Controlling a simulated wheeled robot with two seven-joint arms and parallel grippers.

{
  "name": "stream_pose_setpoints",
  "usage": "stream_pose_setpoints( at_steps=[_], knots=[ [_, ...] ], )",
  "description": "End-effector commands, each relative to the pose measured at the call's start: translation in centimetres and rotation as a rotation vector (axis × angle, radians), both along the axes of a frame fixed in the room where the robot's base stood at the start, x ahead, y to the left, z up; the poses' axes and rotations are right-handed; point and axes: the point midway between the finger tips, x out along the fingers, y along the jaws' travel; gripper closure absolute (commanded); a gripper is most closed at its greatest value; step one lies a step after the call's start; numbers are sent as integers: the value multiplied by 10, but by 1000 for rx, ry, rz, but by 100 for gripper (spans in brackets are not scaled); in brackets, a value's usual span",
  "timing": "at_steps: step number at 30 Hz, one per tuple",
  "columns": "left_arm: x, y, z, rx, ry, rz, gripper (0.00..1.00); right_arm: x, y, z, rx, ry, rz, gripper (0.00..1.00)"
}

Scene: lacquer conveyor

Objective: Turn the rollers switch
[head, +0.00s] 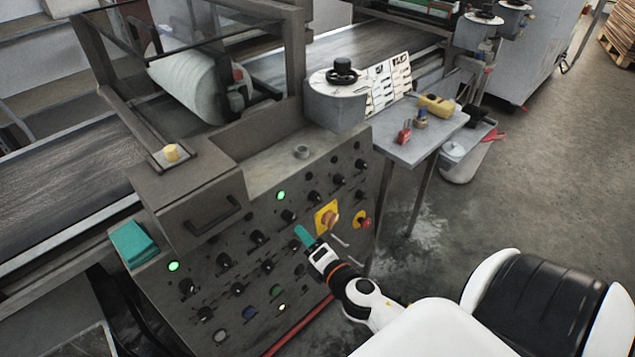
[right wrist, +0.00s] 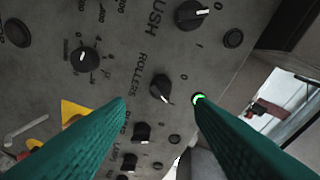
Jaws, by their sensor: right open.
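The rollers switch (right wrist: 160,88) is a black knob with a white pointer line, beside the printed word ROLLERS in the right wrist view. Its pointer slants toward the lower right. A lit green lamp (right wrist: 198,98) sits beside it. My right gripper (right wrist: 161,100) is open, its two green fingers spread either side of the switch in that view, with nothing between them. In the head view the right gripper (head: 304,236) is close in front of the grey control panel (head: 235,285); the gap to the panel is hard to judge. My left gripper is not in view.
A small table (head: 425,145) stands at the right, with open floor beyond.

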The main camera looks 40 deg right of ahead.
Motion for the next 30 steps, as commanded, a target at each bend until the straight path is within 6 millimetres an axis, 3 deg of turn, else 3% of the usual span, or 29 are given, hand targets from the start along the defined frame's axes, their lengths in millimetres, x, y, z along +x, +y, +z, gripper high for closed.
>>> stream_pose_setpoints(
  at_steps=[3,9,26,30],
  knots=[
    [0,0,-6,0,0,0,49,-22,2,1,0,2,-1,51],
    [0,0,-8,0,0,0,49,-40,5,6,-1,0,-1,51],
    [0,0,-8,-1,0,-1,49,-42,5,8,-2,-1,0,51],
    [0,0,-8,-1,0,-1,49,-43,4,-8,35,27,-10,51]
  ],
)
